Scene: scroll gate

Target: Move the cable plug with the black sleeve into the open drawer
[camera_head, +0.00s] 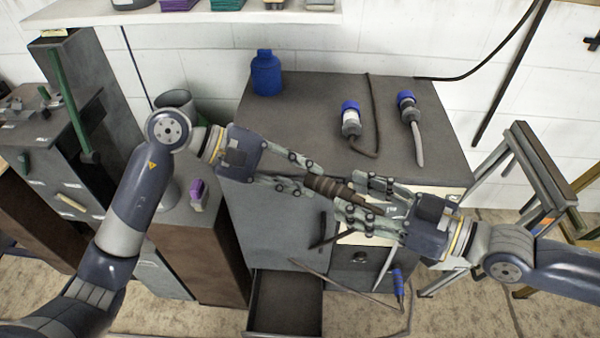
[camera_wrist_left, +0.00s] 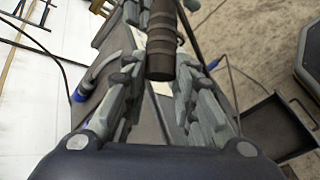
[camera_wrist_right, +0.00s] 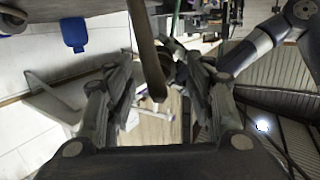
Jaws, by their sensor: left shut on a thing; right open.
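A dark plug with a ringed black-brown sleeve (camera_head: 328,187) is held in the air in front of the cabinet. My left gripper (camera_head: 312,182) is shut on it; the left wrist view also shows the plug (camera_wrist_left: 161,52) between the fingers. My right gripper (camera_head: 362,200) is open, its fingers on either side of the plug's right end; I cannot tell if they touch it. In the right wrist view a brown cable (camera_wrist_right: 147,55) runs down between the open fingers. The open drawer (camera_head: 286,303) is low at the cabinet's front, below the grippers, and its visible inside looks empty.
On the cabinet top (camera_head: 310,120) lie two blue-ended plugs (camera_head: 351,119) (camera_head: 408,108) and a blue bottle (camera_head: 266,75). Another blue plug (camera_head: 398,283) hangs right of the drawer, with a cable nearby. A metal-framed stand (camera_head: 540,165) is at right.

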